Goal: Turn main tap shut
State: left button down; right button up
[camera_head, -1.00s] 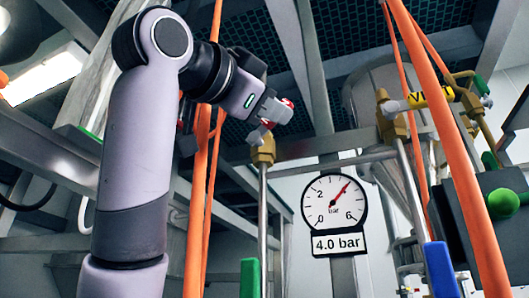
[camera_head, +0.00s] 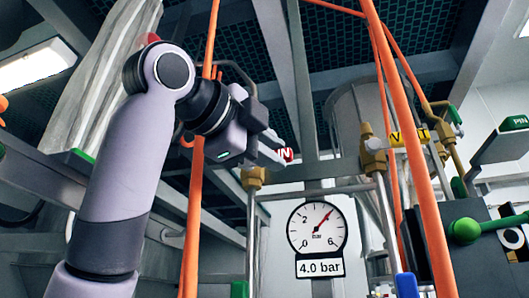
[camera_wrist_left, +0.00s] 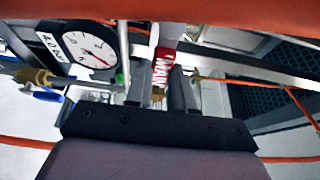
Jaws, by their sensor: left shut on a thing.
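The main tap's red handle (camera_head: 286,154) shows in the head view with part of its white lettering. It sits right of and slightly above a brass valve body (camera_head: 253,178) on a vertical pipe. In the left wrist view the red handle (camera_wrist_left: 164,68) reads "MAIN" and lies between the dark fingers. My left gripper (camera_head: 274,148) is shut on this handle; it also shows in the left wrist view (camera_wrist_left: 160,88). The fingers partly hide the handle and its joint with the valve. My right gripper is not in view.
A pressure gauge (camera_head: 317,228) reads 4.0 bar. Orange uprights (camera_head: 203,150) and (camera_head: 410,150) cross the view. A dark box (camera_head: 465,250) with a green knob (camera_head: 465,231) stands at right.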

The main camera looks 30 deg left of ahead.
pick_arm(q)
jog(key=shift+f, duration=0.1)
dwell(0.4)
jog(key=c, duration=1)
grip_release()
jog(key=shift+o, duration=0.2)
jog(key=shift+s, duration=0.1)
jog(key=s+a+b, duration=0.1)
jog(key=s, duration=0.6)
jog(key=shift+b, duration=0.4)
jog(key=shift+w, duration=0.1)
